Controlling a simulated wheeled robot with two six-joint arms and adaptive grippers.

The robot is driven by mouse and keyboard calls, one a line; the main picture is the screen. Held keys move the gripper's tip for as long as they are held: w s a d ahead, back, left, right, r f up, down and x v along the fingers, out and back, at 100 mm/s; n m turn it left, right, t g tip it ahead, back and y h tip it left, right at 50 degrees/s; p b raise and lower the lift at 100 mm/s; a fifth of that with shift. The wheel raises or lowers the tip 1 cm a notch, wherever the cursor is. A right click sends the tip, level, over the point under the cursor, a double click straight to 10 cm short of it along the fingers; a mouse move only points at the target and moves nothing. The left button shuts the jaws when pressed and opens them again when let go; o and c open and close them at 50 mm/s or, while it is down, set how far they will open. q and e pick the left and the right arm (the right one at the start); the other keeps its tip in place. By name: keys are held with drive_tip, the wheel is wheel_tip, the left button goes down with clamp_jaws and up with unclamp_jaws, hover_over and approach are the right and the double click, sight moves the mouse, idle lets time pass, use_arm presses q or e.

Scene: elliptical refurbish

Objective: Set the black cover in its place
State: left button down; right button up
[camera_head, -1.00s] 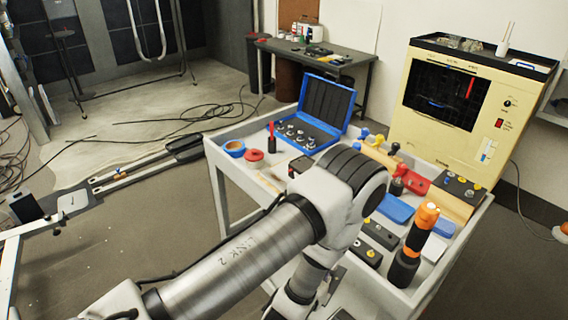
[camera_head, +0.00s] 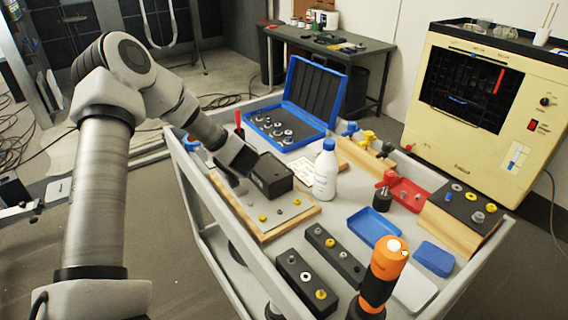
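The black cover appears to be the dark box (camera_head: 272,176) at the back edge of a wooden board with a grey metal plate (camera_head: 262,215). Yellow and metal knobs stand on the plate in front of it. My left gripper (camera_head: 236,180) points down just left of the dark box, over the board. It looks very near or touching the box, but its fingers are dark and partly hidden, so I cannot tell whether they are open or hold it. My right gripper is not in view.
A white bottle with a blue cap (camera_head: 325,172) stands right of the dark box. An open blue case (camera_head: 290,135) lies behind. An orange and black flashlight (camera_head: 384,275) stands in front. A blue tray (camera_head: 373,226) and a cream machine (camera_head: 478,115) are at right.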

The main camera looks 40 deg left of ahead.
use_arm(q)
drive_tip(key=shift+w+d, duration=0.25)
drive_tip(key=shift+w, duration=0.1)
drive_tip(key=d, duration=0.1)
drive_tip(key=w+d, duration=0.1)
drive_tip(key=d, duration=0.1)
drive_tip(key=shift+w+d+r, duration=0.15)
drive_tip(key=shift+w+r, duration=0.1)
drive_tip(key=shift+w, duration=0.05)
drive_tip(key=p, duration=0.1)
hover_over(264, 164)
drive_tip(key=shift+a+f, duration=0.25)
drive_tip(key=shift+f, duration=0.3)
drive_tip(key=shift+w+d+f, duration=0.15)
drive_tip(key=shift+d, duration=0.1)
wheel_tip(264, 164, down, 4)
drive_tip(key=shift+r+p, duration=0.25)
drive_tip(key=shift+p, duration=0.1)
drive_tip(key=c, duration=1.2)
unclamp_jaws()
drive_tip(key=shift+c, duration=0.2)
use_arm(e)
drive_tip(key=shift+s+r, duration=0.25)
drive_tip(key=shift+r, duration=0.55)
use_arm(q)
drive_tip(key=b+v, duration=0.1)
drive_tip(key=v, duration=1.1)
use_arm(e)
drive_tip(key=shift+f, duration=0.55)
